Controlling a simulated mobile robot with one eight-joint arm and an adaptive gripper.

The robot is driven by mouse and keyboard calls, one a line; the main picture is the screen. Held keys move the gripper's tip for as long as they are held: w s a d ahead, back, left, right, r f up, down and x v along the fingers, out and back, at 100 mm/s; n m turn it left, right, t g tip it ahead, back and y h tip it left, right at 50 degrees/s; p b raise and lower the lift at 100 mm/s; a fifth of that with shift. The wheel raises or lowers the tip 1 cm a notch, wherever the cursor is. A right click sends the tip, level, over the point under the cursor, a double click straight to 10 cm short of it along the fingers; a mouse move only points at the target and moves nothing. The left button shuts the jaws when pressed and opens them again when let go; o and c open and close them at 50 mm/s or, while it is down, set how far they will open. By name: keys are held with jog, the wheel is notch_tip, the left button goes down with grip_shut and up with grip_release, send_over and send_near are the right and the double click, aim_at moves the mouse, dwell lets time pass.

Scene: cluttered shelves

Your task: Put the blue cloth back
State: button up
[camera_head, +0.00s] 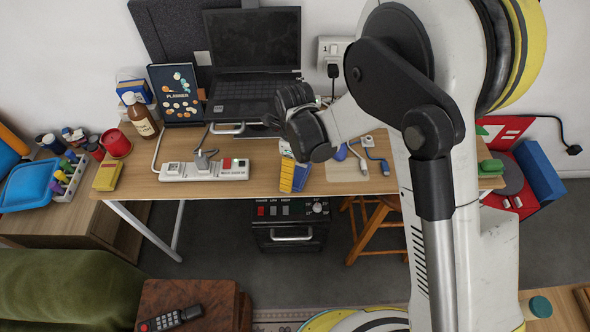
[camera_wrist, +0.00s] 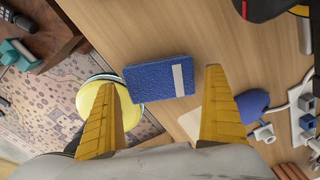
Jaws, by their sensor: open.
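The blue cloth (camera_wrist: 150,79) is a flat, folded-looking blue rectangle with a white label on its right part. It lies on the wooden table (camera_wrist: 190,30) close to the edge. In the head view a blue patch (camera_head: 301,178), likely the same cloth, shows at the front edge, beside a yellow finger. My gripper (camera_wrist: 165,90) is open and empty, its two yellow fingers spread wide above the table. In the wrist view the cloth shows between and beyond the fingertips. No contact is visible. In the head view my gripper (camera_head: 287,172) is partly hidden by my wrist.
A blue mouse-like object (camera_wrist: 250,103) and a white adapter (camera_head: 367,141) lie right of the cloth. A laptop (camera_head: 252,60) stands behind. A power strip (camera_head: 205,171), brown bottle (camera_head: 140,117) and yellow box (camera_head: 107,175) are left. A stool (camera_head: 375,225) stands below.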

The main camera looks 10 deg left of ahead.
jog(key=d+r+n+t+p, duration=0.15)
jog(key=d+r, duration=0.25)
jog(key=r, duration=0.5)
jog(key=d+r+n+p, duration=0.2)
jog(key=d+r+n, duration=0.15)
jog(key=r, duration=0.65)
jog(key=s+d+r+n+t, duration=0.2)
jog(key=s+d+r+n, duration=0.1)
jog(key=d, duration=0.4)
jog(key=s+d+r+n+t, duration=0.1)
jog(key=s+d+r+n, duration=0.2)
jog(key=s+d+n, duration=0.2)
jog(key=s+d+r+n+t, duration=0.2)
jog(key=d+n, duration=0.4)
jog(key=d, duration=0.4)
notch_tip(320, 180, up, 2)
jog(key=shift+s+n+t, duration=0.35)
jog(key=shift+s+n, duration=0.05)
jog(key=shift+s, duration=0.5)
